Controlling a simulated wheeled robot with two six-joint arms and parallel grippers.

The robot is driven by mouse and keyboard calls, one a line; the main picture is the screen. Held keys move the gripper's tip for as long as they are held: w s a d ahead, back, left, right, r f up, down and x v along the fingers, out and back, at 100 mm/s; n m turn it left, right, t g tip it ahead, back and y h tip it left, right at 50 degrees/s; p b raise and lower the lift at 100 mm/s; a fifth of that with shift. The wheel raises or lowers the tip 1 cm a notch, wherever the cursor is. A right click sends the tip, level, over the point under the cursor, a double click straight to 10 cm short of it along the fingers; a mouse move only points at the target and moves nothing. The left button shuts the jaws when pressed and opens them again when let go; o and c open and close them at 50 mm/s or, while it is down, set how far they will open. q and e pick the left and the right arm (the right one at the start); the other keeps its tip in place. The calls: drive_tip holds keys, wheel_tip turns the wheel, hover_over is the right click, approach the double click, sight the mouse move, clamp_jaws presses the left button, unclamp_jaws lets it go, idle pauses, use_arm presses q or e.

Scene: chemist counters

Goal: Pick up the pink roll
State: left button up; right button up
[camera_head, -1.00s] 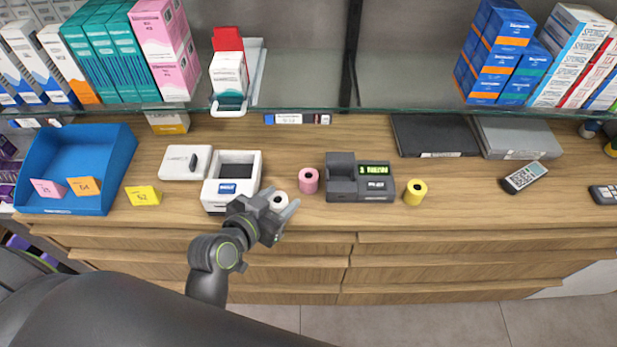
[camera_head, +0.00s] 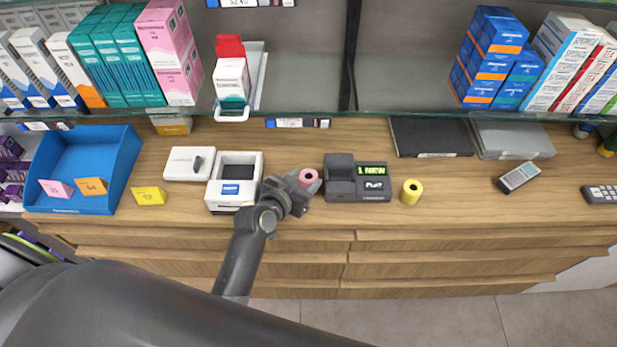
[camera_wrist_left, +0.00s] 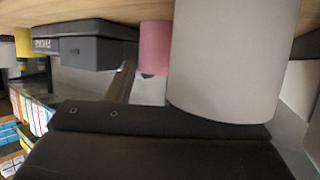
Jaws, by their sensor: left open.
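The pink roll (camera_head: 308,176) stands upright on the wooden counter, between the white device and the dark register. My left gripper (camera_head: 307,183) is open at the roll's near side, its fingertips close to it; whether they touch it I cannot tell. In the left wrist view the pink roll (camera_wrist_left: 155,47) shows past a large white roll (camera_wrist_left: 232,60), which is close to the camera and partly covers it. My right gripper is not in view.
The dark register (camera_head: 357,179) stands just right of the pink roll, with a yellow roll (camera_head: 412,191) beyond it. A white device (camera_head: 234,180) stands to the left. A glass shelf (camera_head: 300,112) runs above the back of the counter.

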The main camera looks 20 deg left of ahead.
sight(305, 180)
use_arm(q)
drive_tip(key=shift+w+d+f, duration=0.15)
drive_tip(key=shift+w+f, duration=0.15)
drive_tip(key=shift+w, duration=0.25)
drive_tip(key=c, duration=0.6)
wheel_tip(305, 180, up, 10)
drive_tip(key=shift+f+b, duration=0.1)
drive_tip(key=shift+b, duration=0.25)
drive_tip(key=shift+c, duration=0.2)
